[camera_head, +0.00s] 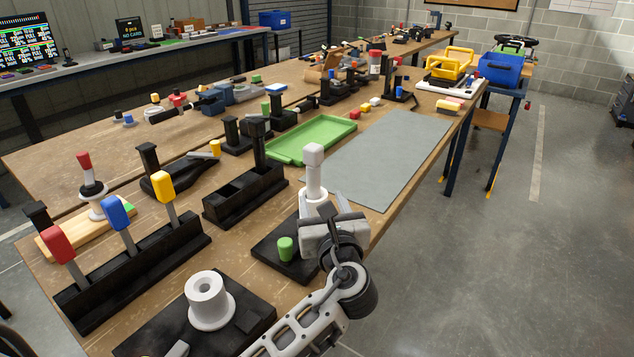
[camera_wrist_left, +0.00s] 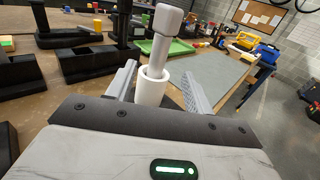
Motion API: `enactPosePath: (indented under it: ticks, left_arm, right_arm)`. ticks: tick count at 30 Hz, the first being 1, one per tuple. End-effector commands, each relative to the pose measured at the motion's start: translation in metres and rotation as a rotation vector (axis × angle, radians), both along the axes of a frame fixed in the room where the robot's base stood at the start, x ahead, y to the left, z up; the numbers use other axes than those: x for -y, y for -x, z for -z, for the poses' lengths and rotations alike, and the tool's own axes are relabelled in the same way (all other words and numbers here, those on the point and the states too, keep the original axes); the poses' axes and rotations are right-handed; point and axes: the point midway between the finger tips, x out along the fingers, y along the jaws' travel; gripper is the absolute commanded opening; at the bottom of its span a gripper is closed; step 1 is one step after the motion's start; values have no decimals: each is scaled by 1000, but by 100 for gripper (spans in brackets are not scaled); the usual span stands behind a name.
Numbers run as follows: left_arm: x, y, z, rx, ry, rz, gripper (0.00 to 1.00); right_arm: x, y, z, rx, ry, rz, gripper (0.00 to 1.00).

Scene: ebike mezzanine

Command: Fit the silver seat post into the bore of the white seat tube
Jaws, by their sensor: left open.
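The silver seat post (camera_head: 314,168) stands upright with its lower end inside a white tube (camera_head: 314,200) on a black base (camera_head: 270,246). The post (camera_wrist_left: 163,50) and the white tube (camera_wrist_left: 151,88) also show in the left wrist view. How deep the post sits is hidden by the tube wall. My left gripper (camera_head: 322,208) is open, with one finger on each side of the white tube and gaps between. A second white cylinder (camera_head: 208,300) with an empty bore stands on a black plate at the front. My right gripper is not in view.
A green peg (camera_head: 286,249) stands beside the gripper. A black rack with red, blue and yellow handles (camera_head: 140,268) is at the left, and a black two-pocket holder (camera_head: 244,200) behind. A green tray (camera_head: 318,140) and a bare grey mat (camera_head: 385,160) lie beyond.

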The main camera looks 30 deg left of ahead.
Motion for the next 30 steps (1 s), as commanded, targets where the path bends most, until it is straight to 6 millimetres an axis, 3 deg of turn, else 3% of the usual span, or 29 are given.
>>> enactPosePath:
  ticks: [3,10,30]
  left_arm:
    - [17,22,1,-3,3,1,52]
    - [36,47,1,-2,1,0,52]
    - [40,52,0,1,-1,-1,52]
  right_arm:
    - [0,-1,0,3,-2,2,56]
    - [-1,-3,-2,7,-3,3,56]
    - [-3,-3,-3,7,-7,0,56]
